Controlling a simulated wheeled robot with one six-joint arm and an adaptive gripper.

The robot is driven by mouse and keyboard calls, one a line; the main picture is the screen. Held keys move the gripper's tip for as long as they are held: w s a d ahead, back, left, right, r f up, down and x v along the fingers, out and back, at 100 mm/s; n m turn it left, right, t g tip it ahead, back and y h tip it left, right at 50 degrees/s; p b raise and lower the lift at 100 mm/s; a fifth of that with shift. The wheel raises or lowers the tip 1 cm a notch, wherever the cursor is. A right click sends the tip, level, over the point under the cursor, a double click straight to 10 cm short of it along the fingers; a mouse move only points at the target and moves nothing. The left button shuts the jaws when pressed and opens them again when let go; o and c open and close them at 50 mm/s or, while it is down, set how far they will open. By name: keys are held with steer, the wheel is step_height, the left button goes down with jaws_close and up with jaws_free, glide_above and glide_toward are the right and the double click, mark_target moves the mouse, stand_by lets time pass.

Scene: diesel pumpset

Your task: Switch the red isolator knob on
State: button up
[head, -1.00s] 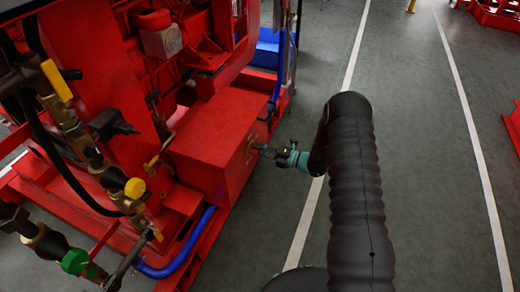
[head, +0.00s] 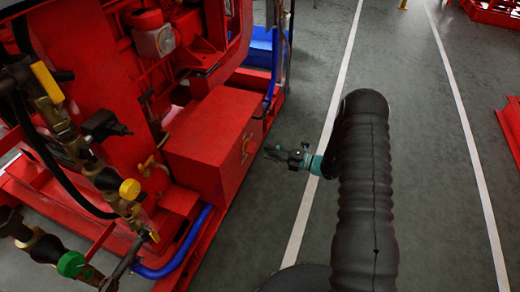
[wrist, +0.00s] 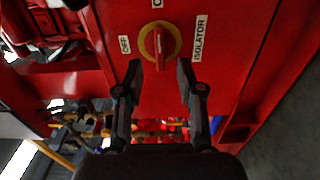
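The isolator knob (wrist: 160,43) shows in the wrist view as a yellow disc with a red handle, on a red box face. Its handle lies along the picture's vertical, in line with a partly cut-off label (wrist: 157,3) at the top edge. The OFF label (wrist: 124,44) is to its left, off the handle's line. In the head view the knob (head: 246,143) is small on the box's right face. My gripper (wrist: 160,72) is open and empty, its fingertips apart below the disc in the picture. In the head view my gripper (head: 268,152) stands clear of the box.
The ISOLATOR label (wrist: 199,38) is right of the knob. The red box (head: 205,145) sits on the pumpset's red frame. A blue hose (head: 180,258) and yellow-handled valves (head: 130,189) are at the left. Grey floor (head: 425,150) to the right is open.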

steer(key=shift+v, duration=2.7)
